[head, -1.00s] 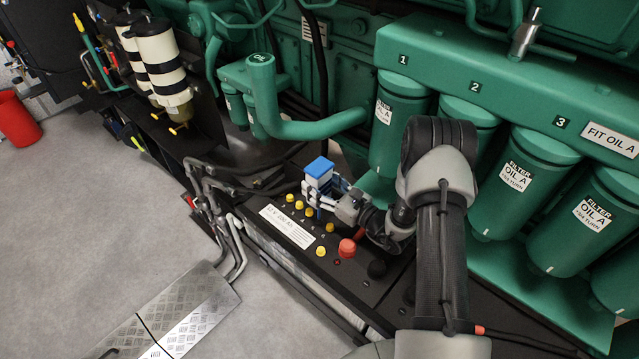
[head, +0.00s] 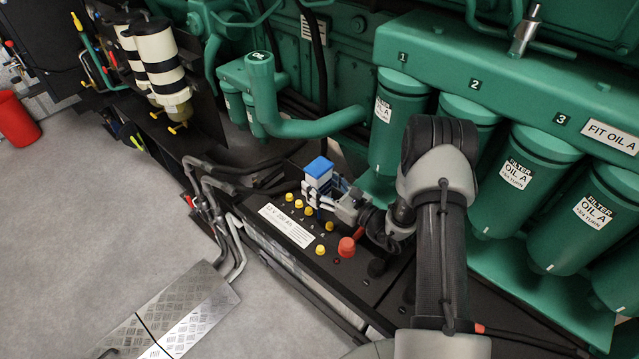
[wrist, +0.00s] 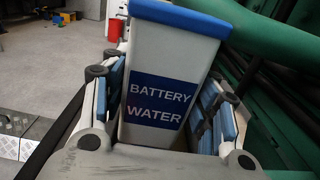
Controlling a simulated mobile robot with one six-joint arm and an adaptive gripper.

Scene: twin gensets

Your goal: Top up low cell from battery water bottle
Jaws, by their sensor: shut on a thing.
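The battery water bottle (head: 318,182) is a pale box-shaped bottle with a blue top. In the wrist view its blue label (wrist: 158,100) reads "BATTERY WATER". My gripper (head: 325,197) is shut on it, with blue-padded fingers on both sides. The bottle looks about upright, above the far part of the black battery (head: 355,285). Yellow caps (head: 299,204) stand in a row beside the bottle, and another cap (head: 320,250) sits nearer the front edge. I cannot tell whether the bottle touches the battery. Its lower end and the battery top behind it are hidden, and no liquid level shows.
A red terminal cover (head: 346,247) and a dark one stand close to my gripper. Green oil filters (head: 530,165) are at the right, and a green pipe (head: 320,127) runs behind the bottle. Grey hoses (head: 225,220) lie left of the battery. The floor at left is open.

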